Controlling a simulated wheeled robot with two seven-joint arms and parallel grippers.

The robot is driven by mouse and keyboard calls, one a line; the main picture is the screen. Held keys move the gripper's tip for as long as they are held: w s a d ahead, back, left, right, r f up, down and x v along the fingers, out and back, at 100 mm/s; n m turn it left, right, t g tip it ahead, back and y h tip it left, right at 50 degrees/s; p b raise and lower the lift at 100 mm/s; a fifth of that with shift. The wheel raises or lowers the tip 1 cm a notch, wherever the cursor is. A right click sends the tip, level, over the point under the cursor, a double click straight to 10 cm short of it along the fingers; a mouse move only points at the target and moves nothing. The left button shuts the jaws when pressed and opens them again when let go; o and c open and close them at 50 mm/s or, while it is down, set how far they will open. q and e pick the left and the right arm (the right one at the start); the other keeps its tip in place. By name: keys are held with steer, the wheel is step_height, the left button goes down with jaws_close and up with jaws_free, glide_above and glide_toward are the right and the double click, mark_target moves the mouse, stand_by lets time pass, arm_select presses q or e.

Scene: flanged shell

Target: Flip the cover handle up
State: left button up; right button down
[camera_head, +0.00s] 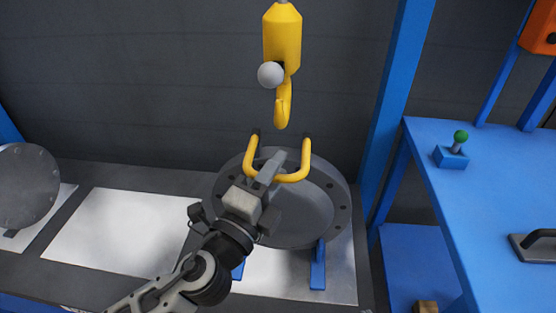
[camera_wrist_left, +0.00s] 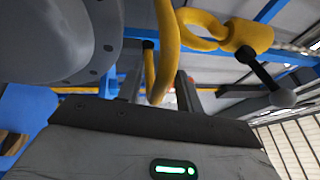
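The yellow U-shaped cover handle (camera_head: 292,178) is at the upper part of the round grey flanged cover (camera_head: 325,213) in the head view. Its two ends point up in the picture and its crossbar is lowest. My left gripper (camera_head: 270,166) is at the left part of this crossbar. In the left wrist view the handle (camera_wrist_left: 164,55) passes between the two dark fingers of the gripper (camera_wrist_left: 158,88), which stand apart. I cannot tell whether a finger touches it. The cover's bolted rim (camera_wrist_left: 108,55) is close at the left there. My right gripper is not in view.
A yellow crane hook (camera_head: 283,105) with a grey ball (camera_head: 270,74) hangs just above the handle. Blue supports (camera_head: 318,268) stand below the cover. A blue table (camera_head: 480,190) with a green-topped lever (camera_head: 460,137) is at the right. A white plate (camera_head: 120,232) lies bare at left.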

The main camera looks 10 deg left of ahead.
arm_select(q)
steer(key=shift+w+d+r, duration=0.1)
steer(key=shift+w+d, duration=0.1)
steer(key=shift+w, duration=0.25)
jaws_close()
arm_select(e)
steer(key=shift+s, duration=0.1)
